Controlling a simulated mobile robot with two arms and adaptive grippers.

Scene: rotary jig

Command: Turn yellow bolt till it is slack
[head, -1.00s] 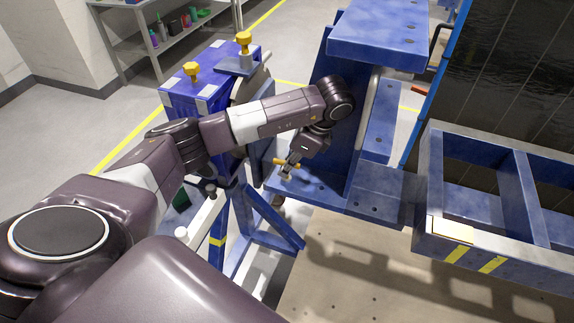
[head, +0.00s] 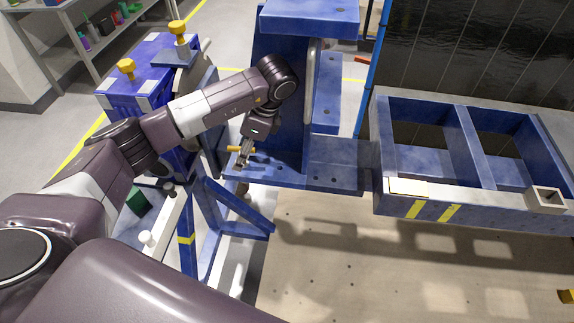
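My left arm comes in from the left, and its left gripper (head: 243,158) points down at the blue fixture's low plate. A small yellow bolt (head: 234,149) with a bar-like head is at the fingers, partly hidden behind them. I cannot tell whether the fingers are closed on it or only beside it. Two other yellow bolts with knob-like heads stand upright on the blue unit at the left: one nearer (head: 126,68) and one farther back (head: 178,30). My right gripper is not in view.
The blue fixture's upright plate (head: 278,110) stands close behind my gripper. A blue frame (head: 400,200) with open compartments is at the right. A yellow piece (head: 566,296) shows at the right edge. A shelf (head: 95,45) stands at the back left. The beige floor plate (head: 350,260) is mostly clear.

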